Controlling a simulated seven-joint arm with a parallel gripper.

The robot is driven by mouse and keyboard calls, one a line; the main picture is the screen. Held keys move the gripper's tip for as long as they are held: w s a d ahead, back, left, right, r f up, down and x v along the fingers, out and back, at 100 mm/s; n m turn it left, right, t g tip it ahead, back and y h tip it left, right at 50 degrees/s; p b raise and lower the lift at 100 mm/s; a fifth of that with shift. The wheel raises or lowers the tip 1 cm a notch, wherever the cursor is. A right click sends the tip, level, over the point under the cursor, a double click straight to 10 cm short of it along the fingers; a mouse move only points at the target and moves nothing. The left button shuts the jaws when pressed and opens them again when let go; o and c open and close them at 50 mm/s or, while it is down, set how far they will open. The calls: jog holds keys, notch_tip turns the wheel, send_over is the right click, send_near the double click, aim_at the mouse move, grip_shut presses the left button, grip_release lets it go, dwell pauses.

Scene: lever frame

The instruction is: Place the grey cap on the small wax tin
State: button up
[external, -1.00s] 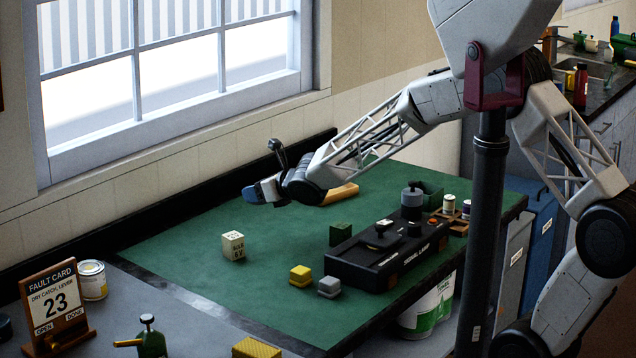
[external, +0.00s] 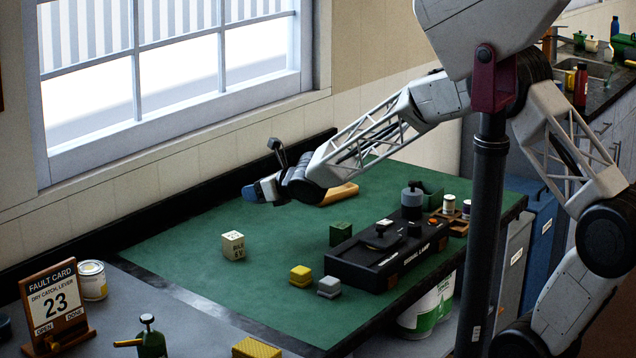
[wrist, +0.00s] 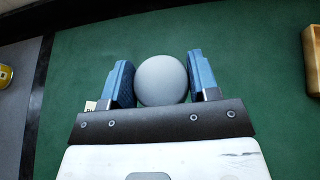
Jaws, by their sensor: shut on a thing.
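My gripper (external: 256,192) is above the back left part of the green bench mat in the external view. In the wrist view its two blue fingers (wrist: 160,83) are shut on a smooth, round grey cap (wrist: 162,80), seen from above. In the external view the fingers hide the cap. I cannot make out the small wax tin for certain; anything directly under the cap is hidden. A pale tin with a yellow label (external: 92,280) stands at the far left, and a yellow tin shows at the wrist view's left edge (wrist: 5,75).
A cream lettered cube (external: 233,246) stands on the green mat (external: 190,258). Yellow (external: 300,275) and grey (external: 329,287) blocks lie by a black lever box (external: 365,262). A wooden piece (external: 340,194) lies right of my gripper. The left of the mat is clear.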

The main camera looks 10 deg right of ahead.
jog(key=s+a+r+n+g+y, duration=0.2)
jog(key=s+a+n+g, duration=0.35)
jog(key=s+a, duration=0.55)
jog(key=s+a+r+n+g+y, duration=0.15)
jog(key=s+a+n+g, duration=0.4)
jog(key=s+a, duration=0.6)
jog(key=s+a+n+g+h, duration=0.1)
jog(key=s+a+n+g, duration=0.1)
jog(key=s, duration=0.3)
jog(key=s+a+f+n+g+h, duration=0.1)
jog(key=s+n+g, duration=0.1)
jog(key=s+g, duration=0.2)
jog(key=shift+s+a+n, duration=0.3)
jog(key=shift+s+a, duration=0.1)
jog(key=shift+s, duration=0.5)
jog(key=shift+h, duration=0.25)
send_over(89, 266)
jog(key=shift+f, duration=0.8)
jog(key=shift+s+f, duration=0.1)
jog(key=shift+f, duration=1.6)
